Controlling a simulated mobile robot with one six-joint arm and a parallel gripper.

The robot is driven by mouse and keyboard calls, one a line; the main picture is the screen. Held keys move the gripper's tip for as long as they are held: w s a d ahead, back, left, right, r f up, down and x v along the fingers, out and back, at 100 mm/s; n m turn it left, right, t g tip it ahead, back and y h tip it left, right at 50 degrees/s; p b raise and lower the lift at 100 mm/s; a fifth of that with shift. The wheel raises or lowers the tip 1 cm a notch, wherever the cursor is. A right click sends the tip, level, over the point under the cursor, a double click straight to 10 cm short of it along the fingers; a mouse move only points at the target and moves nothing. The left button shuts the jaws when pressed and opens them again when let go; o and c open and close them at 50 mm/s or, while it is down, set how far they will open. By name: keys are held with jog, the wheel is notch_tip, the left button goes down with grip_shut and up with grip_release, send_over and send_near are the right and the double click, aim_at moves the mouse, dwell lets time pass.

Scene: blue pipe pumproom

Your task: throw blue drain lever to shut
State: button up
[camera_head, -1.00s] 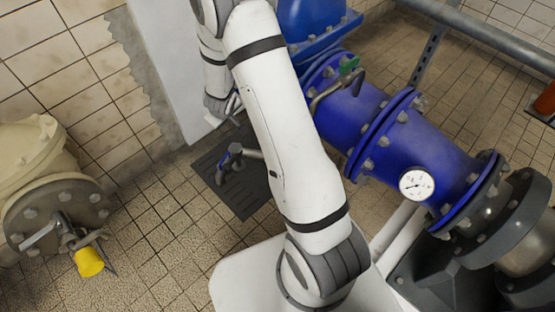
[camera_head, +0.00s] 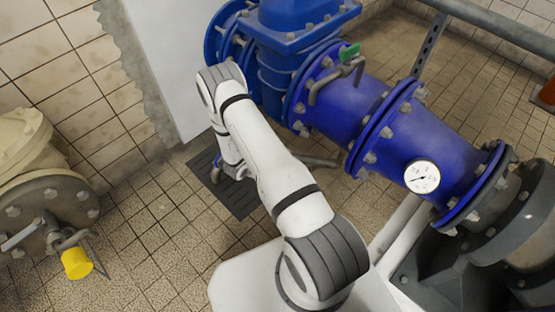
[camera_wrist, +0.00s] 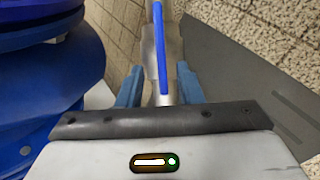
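The blue drain lever (camera_wrist: 160,50) is a narrow blue bar in the wrist view, running down the picture along a grey metal pipe (camera_wrist: 172,45). My gripper (camera_wrist: 160,88) has its two blue fingers apart, one on each side of the lever in the picture. A gap shows between each finger and the lever, and I cannot tell how deep the lever lies between them. In the head view, the drain pipe (camera_head: 322,161) sticks out from behind my arm, low beside the big blue pipe. My arm hides most of the lever and gripper there.
The big blue flanged pipe (camera_head: 345,105) carries a green-handled small valve (camera_head: 349,52) and a pressure gauge (camera_head: 421,177). A dark floor plate (camera_head: 236,200) lies below the drain. Tiled floor between is clear.

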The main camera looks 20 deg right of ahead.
jog(key=b+x, duration=0.1)
jog(key=x, duration=0.3)
jog(key=shift+w+f, duration=0.1)
jog(key=shift+c, duration=0.4)
grip_shut()
